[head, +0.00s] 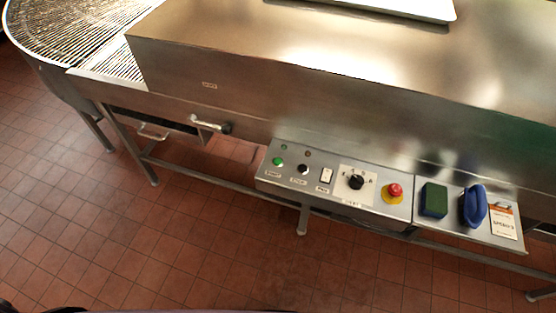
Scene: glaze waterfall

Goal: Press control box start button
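The control box (335,205) is a grey metal panel fixed to the front of a large steel machine, right of centre in the head view. Its green button (278,161), likely the start button, is at the panel's left end, with a label below it too small to read surely. To its right are a black button (304,168), a white rocker switch (326,176), a black rotary knob (355,182) and a red emergency stop button (395,190) on a yellow base. Neither of my grippers is in view.
A side shelf (453,222) right of the box holds a green sponge block (434,200), a blue object (473,206) and a labelled card (503,221). A curved wire conveyor (75,30) is at the upper left. A drawer handle (211,124) sticks out. The tiled floor (130,235) in front is clear.

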